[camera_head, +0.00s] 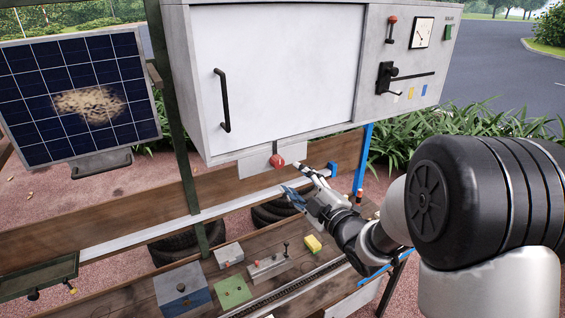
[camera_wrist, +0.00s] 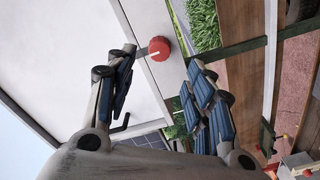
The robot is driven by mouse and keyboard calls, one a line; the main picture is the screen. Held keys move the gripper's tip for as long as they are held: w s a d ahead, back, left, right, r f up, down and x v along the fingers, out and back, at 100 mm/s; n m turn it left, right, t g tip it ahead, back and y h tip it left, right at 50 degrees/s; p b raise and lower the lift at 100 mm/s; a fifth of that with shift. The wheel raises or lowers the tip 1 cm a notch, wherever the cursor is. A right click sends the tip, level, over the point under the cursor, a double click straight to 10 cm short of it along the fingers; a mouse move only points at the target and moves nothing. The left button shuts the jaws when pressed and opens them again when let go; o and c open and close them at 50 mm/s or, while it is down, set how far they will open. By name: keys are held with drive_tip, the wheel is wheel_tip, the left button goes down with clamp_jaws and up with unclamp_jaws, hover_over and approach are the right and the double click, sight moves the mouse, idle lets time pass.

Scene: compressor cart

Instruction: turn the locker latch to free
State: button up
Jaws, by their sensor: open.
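The white locker (camera_head: 275,75) has a closed-looking door with a black bar handle (camera_head: 223,100) on its left. A red knob, which looks like the locker latch (camera_head: 277,161), sits on a pale plate just below the door. My gripper (camera_head: 299,182) is open and empty, a little below and right of this knob, with a visible gap. In the wrist view the red knob (camera_wrist: 160,48) shows ahead, between the lines of my open fingers (camera_wrist: 161,62) and nearer the left one. A pale pointer strip shows beside the knob there.
A control panel with a gauge (camera_head: 422,32) and black lever (camera_head: 386,77) is right of the door. A solar panel (camera_head: 80,95) stands left.

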sight(280, 165)
drive_tip(key=p+x, duration=0.1)
drive_tip(key=x, duration=0.7)
drive_tip(key=shift+a+p, duration=0.1)
drive_tip(key=shift+p, duration=0.3)
drive_tip(key=c, duration=1.1)
